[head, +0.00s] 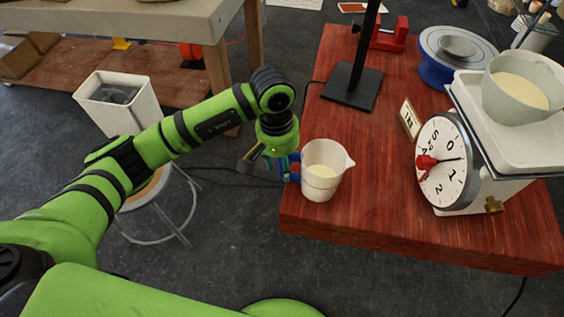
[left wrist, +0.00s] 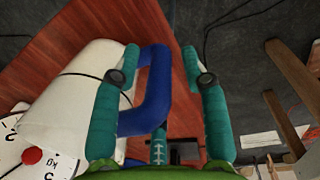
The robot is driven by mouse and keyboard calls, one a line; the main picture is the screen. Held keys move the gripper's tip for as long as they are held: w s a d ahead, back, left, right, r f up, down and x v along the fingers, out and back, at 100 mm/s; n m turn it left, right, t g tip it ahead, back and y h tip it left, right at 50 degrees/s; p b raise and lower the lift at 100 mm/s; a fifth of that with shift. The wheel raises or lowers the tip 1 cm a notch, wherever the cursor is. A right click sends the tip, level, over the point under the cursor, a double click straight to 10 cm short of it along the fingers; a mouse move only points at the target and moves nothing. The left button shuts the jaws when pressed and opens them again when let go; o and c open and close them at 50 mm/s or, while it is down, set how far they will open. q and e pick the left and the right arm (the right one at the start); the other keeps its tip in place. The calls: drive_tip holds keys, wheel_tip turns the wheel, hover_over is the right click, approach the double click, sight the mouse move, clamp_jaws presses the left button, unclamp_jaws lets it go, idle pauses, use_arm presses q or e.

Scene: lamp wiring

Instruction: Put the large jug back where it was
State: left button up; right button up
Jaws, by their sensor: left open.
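The white jug (head: 325,160) with a pouring spout and a blue handle stands upright at the left edge of the red wooden table (head: 400,235). Pale liquid shows inside it. My left gripper (head: 284,166) is at the handle side of the jug, just past the table edge. In the left wrist view the jug (left wrist: 75,80) lies to the left, and its blue handle (left wrist: 156,90) is between the two teal fingers of my open gripper (left wrist: 166,75). The left finger overlaps the jug's side; I cannot tell whether it touches. My right gripper is not in view.
A dial scale (head: 447,165) with a bowl (head: 515,88) of pale liquid on its tray stands at the right. A black stand (head: 352,85), a small card (head: 409,118), a red clamp (head: 388,35) and a blue turntable (head: 440,70) are behind. Bare tabletop lies right of the jug.

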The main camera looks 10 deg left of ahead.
use_arm(q)
drive_tip(key=r+b, duration=0.1)
drive_tip(key=r, duration=0.2)
drive_tip(key=r+b, duration=0.1)
drive_tip(key=r, duration=0.6)
drive_tip(key=shift+a+b, duration=0.4)
drive_tip(key=shift+r, duration=0.6)
